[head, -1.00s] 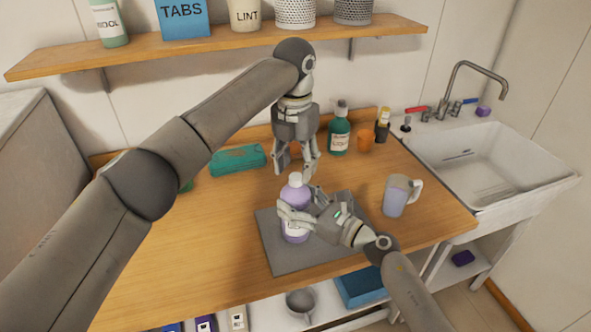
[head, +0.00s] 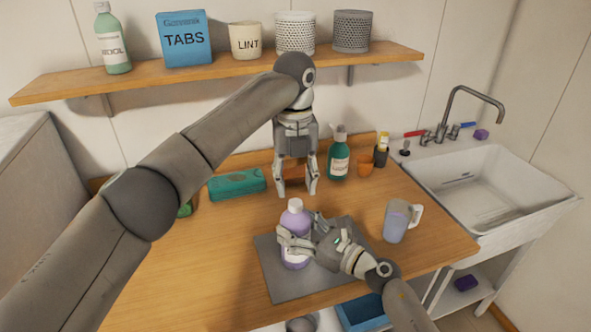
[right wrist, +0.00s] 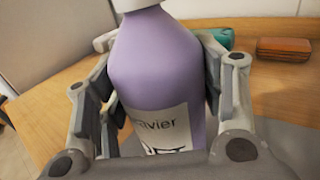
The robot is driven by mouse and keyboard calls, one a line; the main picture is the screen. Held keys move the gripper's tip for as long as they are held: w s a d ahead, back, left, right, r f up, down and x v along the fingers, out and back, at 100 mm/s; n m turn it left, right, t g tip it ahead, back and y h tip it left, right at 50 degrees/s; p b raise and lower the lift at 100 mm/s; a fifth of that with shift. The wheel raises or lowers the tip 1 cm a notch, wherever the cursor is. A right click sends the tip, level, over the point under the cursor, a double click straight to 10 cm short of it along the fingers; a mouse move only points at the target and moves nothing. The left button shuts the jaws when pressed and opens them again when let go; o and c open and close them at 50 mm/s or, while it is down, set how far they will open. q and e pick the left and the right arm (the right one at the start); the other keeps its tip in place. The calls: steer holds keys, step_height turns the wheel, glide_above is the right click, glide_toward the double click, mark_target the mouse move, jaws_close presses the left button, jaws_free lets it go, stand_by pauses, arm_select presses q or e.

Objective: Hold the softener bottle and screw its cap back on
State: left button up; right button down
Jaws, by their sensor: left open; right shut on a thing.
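The softener bottle (head: 294,223) is purple with a pale label and stands upright on the grey mat (head: 285,287). My right gripper (right wrist: 160,95) is shut around its body, one finger on each side. The bottle has a white top (head: 295,204), also partly seen at the upper edge in the right wrist view (right wrist: 132,4). I cannot tell whether this is the cap fully seated. My left gripper (head: 296,190) points down just above the white top, fingers open on either side, with nothing seen between them.
A measuring jug (head: 396,222) stands right of the mat, before the sink (head: 470,185). A shelf (head: 215,68) runs above. The table's front left is clear.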

arm_select(q)
steer(key=n, duration=0.5)
steer(key=shift+r, duration=0.2)
steer(key=n, duration=0.5)
steer(key=shift+r, duration=0.2)
steer(key=n, duration=0.5)
steer(key=shift+r, duration=0.15)
steer(key=n, duration=0.5)
steer(key=shift+r, duration=0.15)
steer(key=n, duration=0.4)
steer(key=shift+r+n, duration=0.15)
steer(key=shift+n, duration=0.25)
steer(key=n, duration=0.5)
steer(key=shift+r, duration=0.15)
steer(key=n, duration=0.4)
steer(key=shift+r+n, duration=0.15)
steer(key=shift+n, duration=0.15)
steer(key=n, duration=0.3)
steer(key=shift+r+n, duration=0.1)
steer(key=shift+n, duration=0.2)
